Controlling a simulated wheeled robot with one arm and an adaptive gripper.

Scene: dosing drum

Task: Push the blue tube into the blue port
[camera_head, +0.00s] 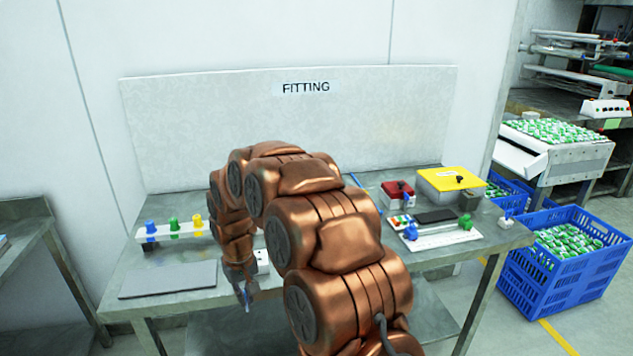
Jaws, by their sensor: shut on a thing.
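My gripper (245,291) points down near the front edge of the table, left of centre. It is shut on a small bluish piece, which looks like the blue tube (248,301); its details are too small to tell. A white rack at the table's left carries a blue fitting (151,228), a green fitting (174,225) and a yellow fitting (197,221). A white block with dark spots (262,257) shows partly behind my arm. I cannot tell which part is the blue port. My arm hides the middle of the table.
A grey flat plate (168,279) lies at the table's front left. A blue crate (548,287) stands on the floor at right.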

